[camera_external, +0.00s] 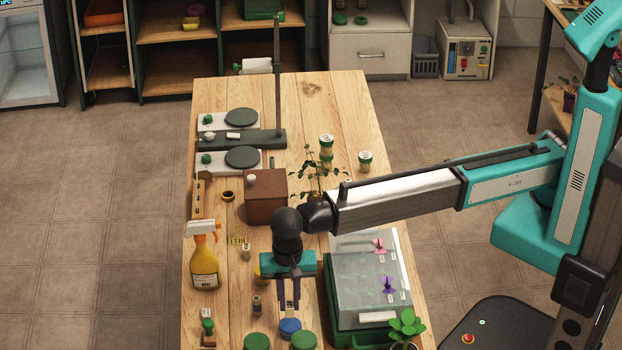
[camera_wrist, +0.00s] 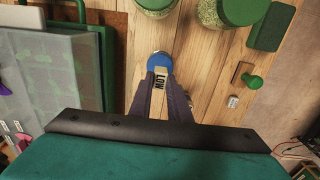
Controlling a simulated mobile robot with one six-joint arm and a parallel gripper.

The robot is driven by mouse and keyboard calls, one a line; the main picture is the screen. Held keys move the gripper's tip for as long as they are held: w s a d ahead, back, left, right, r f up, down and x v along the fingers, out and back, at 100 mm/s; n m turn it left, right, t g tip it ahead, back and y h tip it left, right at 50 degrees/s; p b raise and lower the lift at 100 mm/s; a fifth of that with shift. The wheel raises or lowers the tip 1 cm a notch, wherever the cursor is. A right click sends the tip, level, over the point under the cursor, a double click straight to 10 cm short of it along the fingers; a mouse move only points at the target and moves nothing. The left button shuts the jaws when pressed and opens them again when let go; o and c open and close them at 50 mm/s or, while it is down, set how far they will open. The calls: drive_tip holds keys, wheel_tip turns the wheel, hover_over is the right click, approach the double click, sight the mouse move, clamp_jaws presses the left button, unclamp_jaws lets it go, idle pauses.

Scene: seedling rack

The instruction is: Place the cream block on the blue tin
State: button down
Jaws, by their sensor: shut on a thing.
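The cream block (camera_wrist: 161,78), with dark lettering that looks like "LOW", is between my fingers in the wrist view. My gripper (camera_wrist: 161,92) is shut on it and points down. The blue tin (camera_wrist: 155,62) lies just past the block, partly covered by it. In the external view my gripper (camera_external: 289,308) is right above the blue tin (camera_external: 290,328), near the table's front. I cannot tell whether the block touches the tin.
Green-lidded jars (camera_external: 303,341) stand close in front of the tin. A green tray with a clear cover (camera_external: 368,277) is to the right. A small dark vial (camera_external: 257,305), a stamp (camera_external: 208,325) and an orange spray bottle (camera_external: 204,265) stand to the left.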

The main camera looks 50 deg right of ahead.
sight(289, 304)
drive_tip(key=shift+f+p, duration=0.55)
drive_tip(key=shift+f, duration=1.35)
drive_tip(key=shift+f, duration=0.15)
drive_tip(key=c, duration=1.7)
unclamp_jaws()
drive_tip(key=shift+o, duration=0.2)
drive_tip(key=shift+r, duration=0.25)
wheel_tip(289, 304, up, 12)
drive_tip(key=b, duration=0.2)
drive_tip(key=shift+b, duration=0.3)
drive_tip(key=shift+f, duration=0.1)
